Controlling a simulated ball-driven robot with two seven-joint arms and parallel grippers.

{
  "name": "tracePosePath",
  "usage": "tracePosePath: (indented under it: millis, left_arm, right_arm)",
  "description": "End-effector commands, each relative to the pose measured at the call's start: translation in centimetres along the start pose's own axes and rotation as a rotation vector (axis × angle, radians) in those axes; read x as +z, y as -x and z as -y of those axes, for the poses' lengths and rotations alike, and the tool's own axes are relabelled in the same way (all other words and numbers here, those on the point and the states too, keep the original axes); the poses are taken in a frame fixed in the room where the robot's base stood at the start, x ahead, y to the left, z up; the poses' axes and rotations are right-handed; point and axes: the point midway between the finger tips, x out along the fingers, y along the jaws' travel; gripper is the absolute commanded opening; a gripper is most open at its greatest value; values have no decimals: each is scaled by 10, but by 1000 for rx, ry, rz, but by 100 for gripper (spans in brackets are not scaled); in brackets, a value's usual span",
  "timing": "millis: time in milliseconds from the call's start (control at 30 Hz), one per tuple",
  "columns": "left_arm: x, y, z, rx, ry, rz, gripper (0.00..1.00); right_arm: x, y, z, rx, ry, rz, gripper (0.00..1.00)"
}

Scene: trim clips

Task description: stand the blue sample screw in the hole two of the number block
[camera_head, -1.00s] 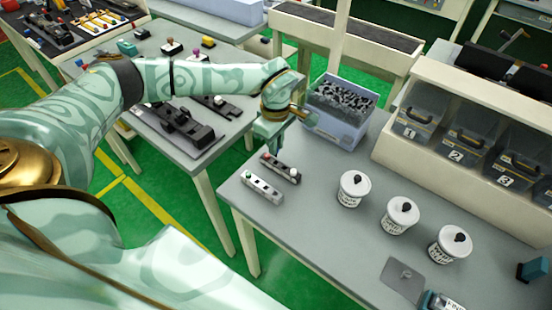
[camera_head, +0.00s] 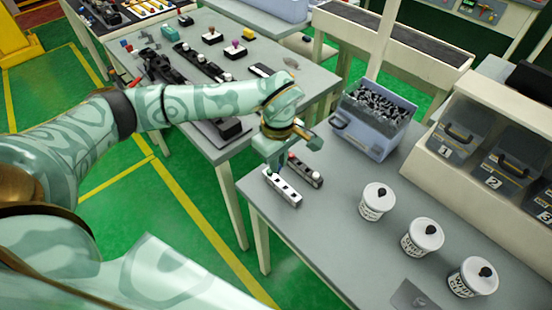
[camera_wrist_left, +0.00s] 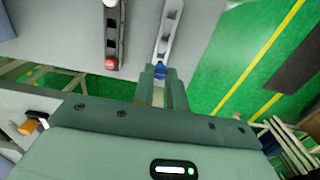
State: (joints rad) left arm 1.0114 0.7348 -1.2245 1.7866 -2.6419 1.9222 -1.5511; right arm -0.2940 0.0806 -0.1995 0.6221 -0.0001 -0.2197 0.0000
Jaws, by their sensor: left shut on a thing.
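The pale number block (camera_head: 283,188), a narrow bar with dark marks along its top, lies near the left edge of the grey table. It also shows at the top of the left wrist view (camera_wrist_left: 171,28). My left gripper (camera_head: 272,160) is over the block's far-left end, fingers pointing down. In the left wrist view, the gripper (camera_wrist_left: 161,88) is shut on the blue sample screw (camera_wrist_left: 160,71). The screw's blue head shows at the fingertips, in line with the block's near end. I cannot tell whether screw and block touch. My right gripper is out of view.
A black bar (camera_head: 305,171) with a red and a white knob lies close beside the number block. Several white lidded pots (camera_head: 376,202) stand to the right. A grey-blue bin of dark parts (camera_head: 370,118) is behind. The table's left edge is near.

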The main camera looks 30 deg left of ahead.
Motion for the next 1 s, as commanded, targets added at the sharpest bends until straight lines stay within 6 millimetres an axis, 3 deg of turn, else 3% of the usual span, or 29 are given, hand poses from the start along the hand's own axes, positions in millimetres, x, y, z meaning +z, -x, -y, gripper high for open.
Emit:
tracePosePath:
  millis: [667,1000]
  left_arm:
    - [-1,1,2,-2,-6,0,0]
    - [-1,-10,2,-3,-5,0,0]
  right_arm:
    - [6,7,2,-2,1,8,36]
    - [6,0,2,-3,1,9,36]
